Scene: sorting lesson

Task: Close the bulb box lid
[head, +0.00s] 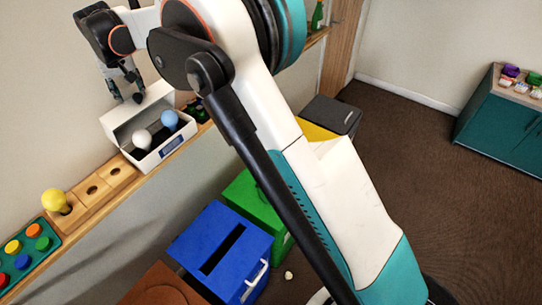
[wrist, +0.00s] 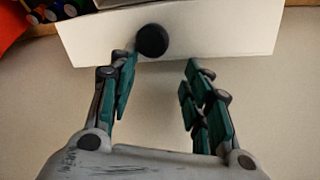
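The white bulb box (head: 170,149) stands on the wooden shelf in the head view, with a dark label on its front. Its lid (head: 135,112) is raised at the back, so the box is open. A white bulb (head: 142,139) and a blue bulb (head: 169,120) lie inside. My gripper (head: 127,97) is by the lid's upper edge, on its back side. In the wrist view my gripper (wrist: 158,75) has its fingers apart with nothing between them. The white lid (wrist: 215,30) with a round black knob (wrist: 152,41) is just beyond the fingertips; touching cannot be told.
A wooden block with holes (head: 95,187) holds a yellow bulb (head: 55,200) left of the box. A teal tray of coloured pegs (head: 28,246) is farther left. Blue (head: 222,250) and green (head: 255,205) bins stand below the shelf. Small dark items sit right of the box.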

